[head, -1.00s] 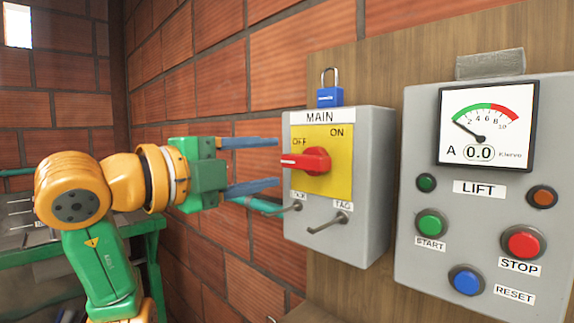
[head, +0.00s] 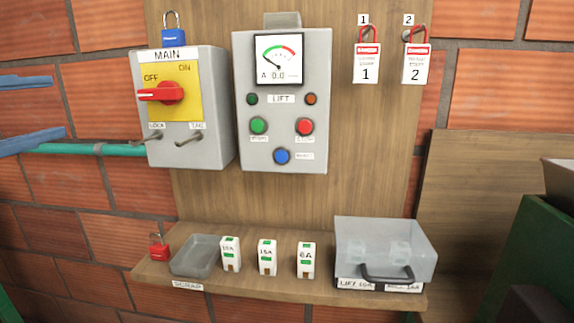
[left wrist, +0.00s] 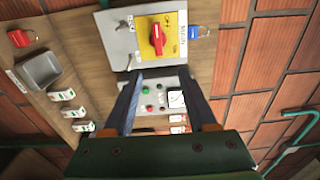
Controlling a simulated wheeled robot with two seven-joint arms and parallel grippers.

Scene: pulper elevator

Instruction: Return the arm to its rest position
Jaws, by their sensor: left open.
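My left gripper (head: 59,107) shows only as two blue fingers at the left edge of the head view. They are spread apart with nothing between them, left of the grey MAIN box (head: 218,110). The red rotary handle (head: 161,93) on its yellow plate points left toward OFF. In the left wrist view my gripper's open fingers (left wrist: 163,77) frame the grey LIFT panel, and the red handle (left wrist: 157,39) shows beyond them. The rest of the left arm is out of the head view. My right gripper is not in view.
The LIFT panel (head: 245,150) reads 0.0. Two numbered tags, 1 (head: 366,75) and 2 (head: 416,70), hang right. A shelf (head: 250,287) holds a red padlock (head: 158,248), a grey tray (head: 195,256), several fuses and a clear box (head: 385,235). A blue padlock (head: 173,37) sits above MAIN.

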